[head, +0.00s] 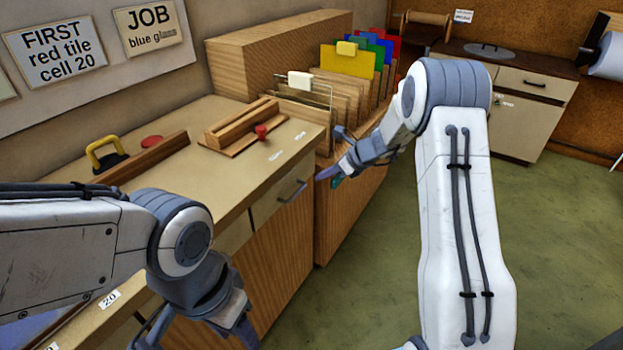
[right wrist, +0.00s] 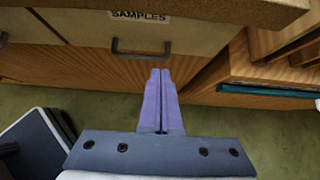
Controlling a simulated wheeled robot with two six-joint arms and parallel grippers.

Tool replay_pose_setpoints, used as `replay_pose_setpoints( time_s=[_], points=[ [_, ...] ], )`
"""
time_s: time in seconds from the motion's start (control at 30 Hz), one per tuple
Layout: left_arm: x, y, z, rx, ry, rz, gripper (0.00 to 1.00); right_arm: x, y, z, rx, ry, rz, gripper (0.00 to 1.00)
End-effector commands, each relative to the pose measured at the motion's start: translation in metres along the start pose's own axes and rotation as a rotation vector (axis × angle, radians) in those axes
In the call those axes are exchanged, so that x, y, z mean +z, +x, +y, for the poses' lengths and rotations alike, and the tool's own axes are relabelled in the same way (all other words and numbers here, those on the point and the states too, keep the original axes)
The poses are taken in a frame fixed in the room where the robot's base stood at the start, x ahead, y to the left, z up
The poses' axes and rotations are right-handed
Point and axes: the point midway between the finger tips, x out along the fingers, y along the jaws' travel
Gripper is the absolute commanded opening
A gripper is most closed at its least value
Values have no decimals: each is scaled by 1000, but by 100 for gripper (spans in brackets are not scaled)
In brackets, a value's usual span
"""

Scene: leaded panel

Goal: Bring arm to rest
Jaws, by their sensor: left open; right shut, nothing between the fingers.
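My right arm reaches forward in the head view, with its gripper (head: 330,172) in front of the wooden cabinet. In the right wrist view the two purple fingers of this gripper (right wrist: 162,100) lie side by side, shut and empty. They point toward a drawer labelled SAMPLES (right wrist: 80,30) and its dark handle (right wrist: 145,57); whether they touch it I cannot tell. My left gripper (head: 200,332) hangs low at the bottom left of the head view, open, its fingers partly cut off by the frame's edge.
A counter (head: 230,170) holds a wooden block stand (head: 240,128), a yellow-handled tool (head: 104,155) and a red disc (head: 152,142). A rack carries coloured sheets, among them a yellow sheet (head: 347,62). Green floor (head: 560,220) is free at the right.

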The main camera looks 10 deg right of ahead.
Motion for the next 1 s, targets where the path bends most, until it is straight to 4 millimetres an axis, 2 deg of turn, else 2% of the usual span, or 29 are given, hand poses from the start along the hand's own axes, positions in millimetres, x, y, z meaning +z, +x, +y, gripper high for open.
replay_pose_setpoints(
  time_s=[0.03, 0.2, 0.4, 0.47, 0.53, 0.57, 0.67, 0.8, 0.87, 0.9, 0.97, 1.0],
  points=[
    [0, -1, 0, 0, 0, 0, 50, -1, -13, -2, -5, 3, 0, 0],
    [0, -2, 0, 0, 0, 0, 50, -1, -34, -1, -2, 3, 1, 0],
    [0, -3, 0, 0, 0, 0, 50, 0, -42, 1, 1, -3, 2, 0],
    [0, -5, 0, 0, 0, 0, 50, 5, -42, 7, 12, -29, 7, 0],
    [-1, -9, 1, 0, 0, 0, 50, 17, -44, 25, 42, -103, 20, 0],
    [-1, -12, 1, 0, 0, 0, 50, 25, -46, 37, 60, -153, 28, 0],
    [-1, -24, 2, 0, 0, 0, 50, 52, -56, 93, 153, -393, 63, 0],
    [-2, -43, 3, 0, 0, 0, 50, 80, -86, 194, 332, -859, 106, 0],
    [-3, -51, 4, 0, 0, 0, 50, 85, -105, 237, 415, -1076, 116, 0],
    [-3, -57, 4, 0, 0, 0, 50, 85, -119, 265, 473, -1229, 118, 0],
    [-4, -67, 5, 0, 0, 0, 50, 81, -144, 304, 564, -1469, 116, 0],
    [-4, -74, 5, 0, 0, 0, 50, 76, -162, 328, 628, -1637, 110, 0]
  ],
)
